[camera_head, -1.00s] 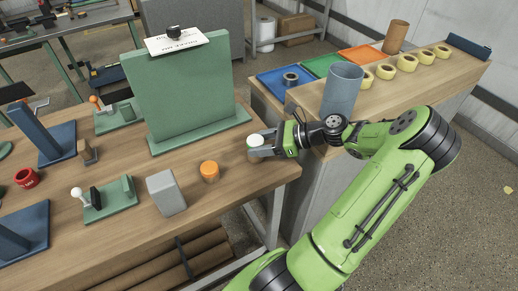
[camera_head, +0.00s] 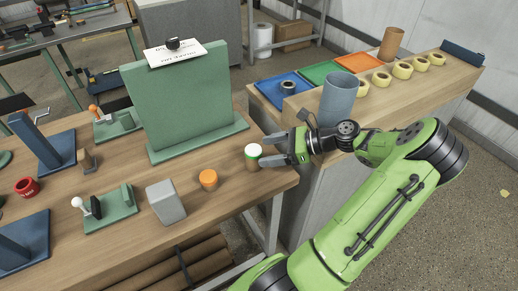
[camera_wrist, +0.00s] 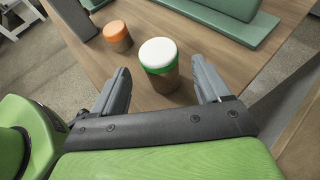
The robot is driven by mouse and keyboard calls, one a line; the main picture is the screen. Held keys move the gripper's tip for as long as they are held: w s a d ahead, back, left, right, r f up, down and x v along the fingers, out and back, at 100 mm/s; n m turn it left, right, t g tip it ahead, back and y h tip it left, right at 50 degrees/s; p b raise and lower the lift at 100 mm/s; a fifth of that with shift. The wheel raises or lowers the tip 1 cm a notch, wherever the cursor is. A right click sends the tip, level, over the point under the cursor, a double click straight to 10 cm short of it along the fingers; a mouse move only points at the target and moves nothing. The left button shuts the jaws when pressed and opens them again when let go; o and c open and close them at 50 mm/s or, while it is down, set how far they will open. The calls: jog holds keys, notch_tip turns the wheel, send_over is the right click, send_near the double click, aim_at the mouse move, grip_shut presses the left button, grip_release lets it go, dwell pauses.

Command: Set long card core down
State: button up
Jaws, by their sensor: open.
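The long card core (camera_head: 253,162) is a brown cylinder with a white top and a green band. It stands upright on the wooden table (camera_head: 225,203) near its right end. It also shows in the wrist view (camera_wrist: 161,80), just beyond and between the line of my fingers. My gripper (camera_head: 268,150) is open, to the right of the core, with its fingertips close to the core's sides. Gaps show between the core and both fingers in the wrist view. A shorter brown cylinder with an orange top (camera_head: 208,181) stands to the left.
A green upright board (camera_head: 185,95) on a green base stands behind the core. A grey block (camera_head: 165,201) and a green fixture (camera_head: 110,212) stand left. A blue-grey cylinder (camera_head: 339,100) stands on the side bench near my wrist. Bare table lies in front of the core.

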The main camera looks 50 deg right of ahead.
jog(key=p+v, duration=0.3)
jog(key=v, duration=0.5)
jog(key=w+a+r+n+g+h, duration=0.1)
jog(key=w+a+r+n+g, duration=0.1)
jog(key=w+a+n+g, duration=0.35)
jog(key=w+a+r+n+g+h, duration=0.1)
jog(key=w+a+n+g+h, duration=0.15)
jog(key=a+n, duration=0.65)
jog(key=s+a+r+n+t+h, duration=0.1)
jog(key=s+a+r+n+h, duration=0.1)
jog(key=s+a+r+n, duration=0.2)
jog(key=s+a+r+n+t+h, duration=0.1)
jog(key=s+a+r+n, duration=0.3)
jog(key=s+a+n, duration=0.4)
jog(key=a+n+h, duration=0.1)
jog(key=a+n, duration=0.1)
jog(key=a, duration=0.1)
jog(key=shift+s+a+r+t, duration=0.2)
jog(key=shift+s+r+t, duration=0.1)
jog(key=shift+t, duration=0.1)
